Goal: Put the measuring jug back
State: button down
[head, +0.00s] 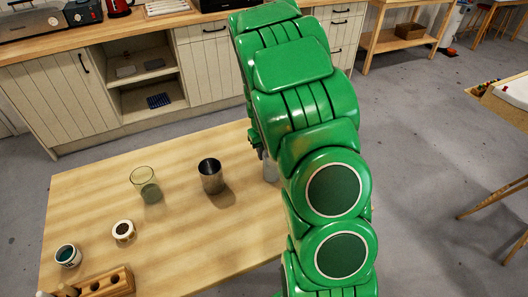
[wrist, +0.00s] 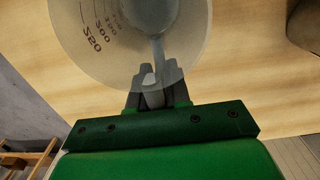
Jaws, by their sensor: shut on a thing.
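The measuring jug (wrist: 85,28) is clear, with dark volume marks such as 250 and 200 on its wall. It fills the upper left of the wrist view, above the table. My gripper (wrist: 155,78) is shut on its handle (wrist: 159,50).
A cabinet counter (head: 150,30) with open shelves (head: 150,98) stands behind.

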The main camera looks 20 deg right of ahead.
jog(key=shift+f, duration=0.1)
jog(key=c, duration=1.1)
grip_release()
notch_tip(320, 180, up, 12)
jog(key=shift+a+r, duration=0.1)
jog(key=shift+o, duration=0.2)
